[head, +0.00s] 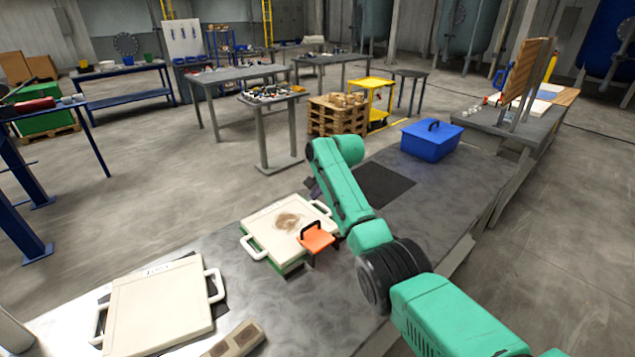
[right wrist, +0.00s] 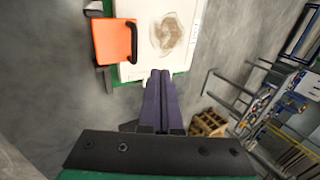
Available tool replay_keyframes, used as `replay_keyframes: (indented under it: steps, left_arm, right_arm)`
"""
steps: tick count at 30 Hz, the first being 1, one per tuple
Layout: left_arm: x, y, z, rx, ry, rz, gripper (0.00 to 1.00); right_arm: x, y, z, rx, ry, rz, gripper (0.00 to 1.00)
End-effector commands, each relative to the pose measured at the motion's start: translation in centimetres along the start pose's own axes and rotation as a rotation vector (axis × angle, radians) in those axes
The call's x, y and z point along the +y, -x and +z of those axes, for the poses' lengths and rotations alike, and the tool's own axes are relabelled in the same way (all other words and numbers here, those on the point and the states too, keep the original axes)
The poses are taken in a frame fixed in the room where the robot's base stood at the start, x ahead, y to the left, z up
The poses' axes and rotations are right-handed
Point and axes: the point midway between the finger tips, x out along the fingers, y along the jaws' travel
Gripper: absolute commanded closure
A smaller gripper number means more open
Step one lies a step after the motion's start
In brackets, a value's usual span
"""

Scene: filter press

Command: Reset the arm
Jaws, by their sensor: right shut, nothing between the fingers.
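My teal right arm reaches in from the lower right in the head view. Its gripper (head: 312,188), mostly hidden behind the forearm, is over the bench just beyond a white filter plate (head: 268,222) with a brown stain. In the right wrist view the dark fingers (right wrist: 160,76) are pressed together with nothing between them. Their tips appear close to the edge of the stained plate (right wrist: 190,50), but I cannot tell if they touch it. An orange scraper (head: 316,238) with a black handle stands at the plate's near right corner; it also shows in the wrist view (right wrist: 113,42). My left gripper is not in view.
A second white plate (head: 158,305) with handles lies at the front left, beside a brown-topped block (head: 236,342). A blue lidded box (head: 431,140) stands farther along the bench. A dark mat (head: 384,184) lies bare between the arm and the box.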

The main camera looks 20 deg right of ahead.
Motion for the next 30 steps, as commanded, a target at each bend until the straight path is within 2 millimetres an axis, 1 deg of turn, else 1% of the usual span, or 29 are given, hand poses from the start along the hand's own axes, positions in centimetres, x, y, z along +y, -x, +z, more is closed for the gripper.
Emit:
replay_keyframes:
  steps: [1, 3, 7, 20, 22, 23, 26, 27, 29, 30]
  left_arm:
    - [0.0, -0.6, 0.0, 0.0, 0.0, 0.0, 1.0]
    - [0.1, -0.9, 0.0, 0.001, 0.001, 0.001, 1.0]
    - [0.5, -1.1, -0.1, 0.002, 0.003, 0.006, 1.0]
    - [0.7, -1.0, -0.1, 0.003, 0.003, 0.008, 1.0]
    - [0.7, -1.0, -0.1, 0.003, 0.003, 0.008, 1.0]
    - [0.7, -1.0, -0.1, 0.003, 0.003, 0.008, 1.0]
    - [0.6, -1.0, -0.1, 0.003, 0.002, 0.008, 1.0]
    - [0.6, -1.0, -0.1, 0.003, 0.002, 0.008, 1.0]
    - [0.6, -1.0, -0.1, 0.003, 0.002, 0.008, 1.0]
    - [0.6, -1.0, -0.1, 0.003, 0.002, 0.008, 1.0]
  right_arm:
    - [-0.2, 0.7, 0.0, 0.002, 0.001, -0.005, 1.0]
    - [-0.7, 1.6, 0.0, 0.002, 0.001, -0.004, 1.0]
    - [-1.0, 2.8, 0.0, 0.001, 0.001, -0.001, 1.0]
    - [-1.1, 2.9, 0.0, 0.001, 0.001, 0.0, 1.0]
    - [-0.6, 2.5, 0.1, 0.002, 0.014, 0.005, 1.0]
    - [-0.1, 2.1, 0.1, 0.005, 0.03, 0.01, 1.0]
    - [3.2, -0.1, 0.6, 0.02, 0.138, 0.039, 1.0]
    - [5.1, -1.2, 1.0, 0.026, 0.206, 0.056, 1.0]
    - [8.5, -2.6, 1.8, 0.034, 0.321, 0.082, 1.0]
    - [10.8, -3.4, 2.4, 0.036, 0.401, 0.101, 1.0]
